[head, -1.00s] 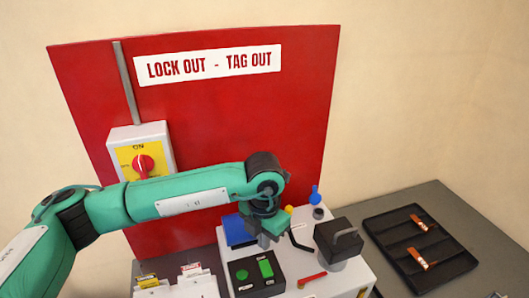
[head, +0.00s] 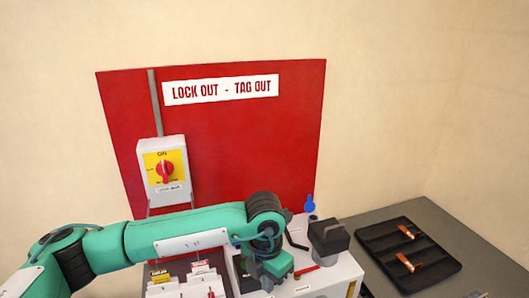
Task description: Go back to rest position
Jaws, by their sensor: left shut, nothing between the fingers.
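My left arm (head: 180,235) is teal and reaches in from the left, across the front of the red board. Its gripper (head: 267,277) hangs at the bottom middle of the head view, over the left part of the white bending machine (head: 335,278). The gripper is shut and empty. The arm and gripper hide most of the machine's left part, including its button box. My right gripper is out of view.
A red LOCK OUT - TAG OUT board (head: 240,150) stands behind, with a switch box (head: 162,165) on it. A black block (head: 328,236) sits on the machine. At right, a black tray (head: 388,243) holds copper pieces (head: 409,263) on a grey table (head: 360,218).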

